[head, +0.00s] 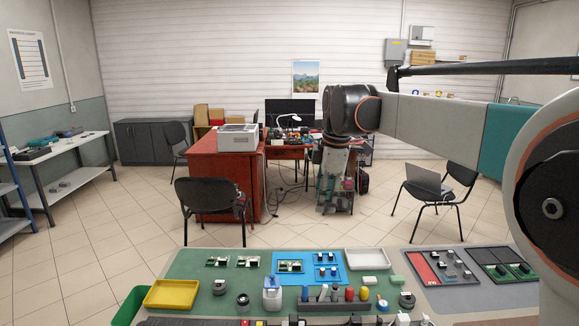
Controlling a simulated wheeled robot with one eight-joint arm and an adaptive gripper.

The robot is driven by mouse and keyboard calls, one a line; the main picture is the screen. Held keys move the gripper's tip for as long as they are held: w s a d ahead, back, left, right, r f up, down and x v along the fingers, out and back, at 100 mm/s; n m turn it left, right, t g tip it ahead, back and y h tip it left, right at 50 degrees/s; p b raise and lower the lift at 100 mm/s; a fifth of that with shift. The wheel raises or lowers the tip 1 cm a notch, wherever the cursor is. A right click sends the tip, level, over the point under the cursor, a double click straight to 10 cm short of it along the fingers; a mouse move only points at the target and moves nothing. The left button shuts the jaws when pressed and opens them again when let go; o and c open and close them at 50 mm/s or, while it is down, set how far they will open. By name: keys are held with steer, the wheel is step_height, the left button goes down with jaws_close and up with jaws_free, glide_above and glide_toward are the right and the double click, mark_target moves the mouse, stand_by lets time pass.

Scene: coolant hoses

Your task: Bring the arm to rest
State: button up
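My arm comes in from the right edge and reaches left across the upper right of the head view. No coolant hoses can be made out.
A green-topped bench (225,290) stands close in front, with a yellow tray (171,295), a blue mat (337,258), a white tray (366,259), boards and a tool rack. A chair (210,207) and red desk (195,180) stand beyond. Open tiled floor (115,245) lies left.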

steer(key=s+d+m+t, duration=0.2)
steer(key=s+d+m, duration=0.3)
steer(key=s, duration=0.5)
steer(key=s+d+f+m+t, duration=0.1)
steer(key=s+d+f+m, duration=0.1)
steer(key=s+f+m, duration=0.2)
steer(key=s+d+f+m+t, duration=0.1)
steer(key=s+f+m, duration=0.3)
steer(key=s, duration=0.7)
steer(key=s+d+f+m+t+b, duration=0.1)
steer(key=s+d+f+m, duration=0.2)
steer(key=s, duration=0.4)
step_height(320, 180, down, 2)
steer(key=shift+s+f+m+h, duration=0.1)
steer(key=shift+s+m+h, duration=0.3)
steer(key=shift+m, duration=0.4)
